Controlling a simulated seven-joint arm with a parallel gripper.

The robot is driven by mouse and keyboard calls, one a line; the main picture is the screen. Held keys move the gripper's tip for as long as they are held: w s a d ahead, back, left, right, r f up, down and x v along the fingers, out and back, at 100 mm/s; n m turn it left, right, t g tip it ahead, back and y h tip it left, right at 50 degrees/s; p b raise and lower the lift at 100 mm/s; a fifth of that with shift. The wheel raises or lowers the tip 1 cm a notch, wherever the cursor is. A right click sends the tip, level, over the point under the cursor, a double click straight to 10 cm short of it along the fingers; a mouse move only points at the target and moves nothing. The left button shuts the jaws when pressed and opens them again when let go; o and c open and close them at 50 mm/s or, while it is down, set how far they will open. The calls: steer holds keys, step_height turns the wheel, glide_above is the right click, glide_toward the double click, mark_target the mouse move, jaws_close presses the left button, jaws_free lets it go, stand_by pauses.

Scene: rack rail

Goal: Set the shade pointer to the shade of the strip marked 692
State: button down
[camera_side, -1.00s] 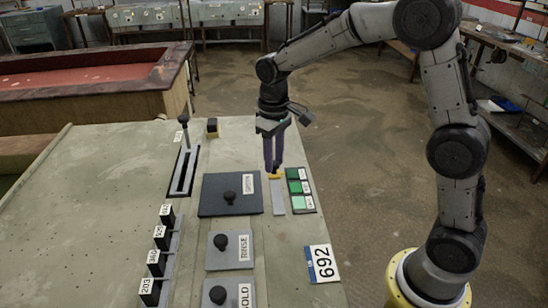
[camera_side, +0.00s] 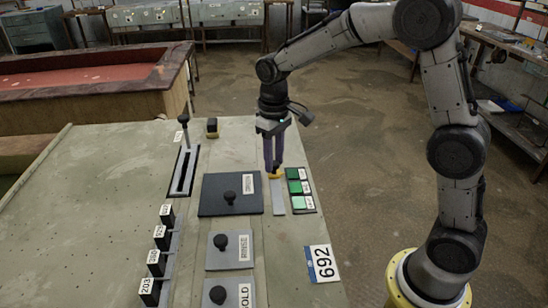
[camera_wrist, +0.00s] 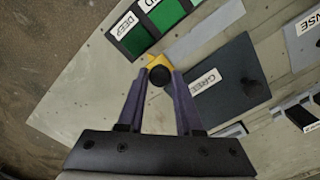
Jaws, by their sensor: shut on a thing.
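My gripper (camera_side: 273,168) is shut on the dark knob of the yellow shade pointer (camera_side: 275,177). In the wrist view the gripper (camera_wrist: 160,80) has its fingers either side of the round knob, and the pointer's yellow (camera_wrist: 153,60) shows around it. The pointer sits at the far end of a pale grey track (camera_side: 279,200), beside the shade card (camera_side: 301,190). The card has green patches, dark at the far end and lighter toward the near end. In the wrist view the card (camera_wrist: 150,22) shows a label reading DEEP by the dark patch. A placard marked 692 (camera_side: 322,263) lies nearer.
Black strips with number tags (camera_side: 160,237) stand in a rack at the left; one reads 203. A dark lidded plate (camera_side: 230,193) with a knob is left of the track. Nearer are plates marked RINSE (camera_side: 230,250) and another ending OLD. A slotted lever (camera_side: 184,170) stands behind.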

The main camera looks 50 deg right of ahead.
stand_by(0.4)
glide_above(278, 206)
stand_by(0.4)
steer(key=c, duration=0.6)
jaws_free()
step_height(278, 206, up, 14)
steer(key=shift+f, duration=0.1)
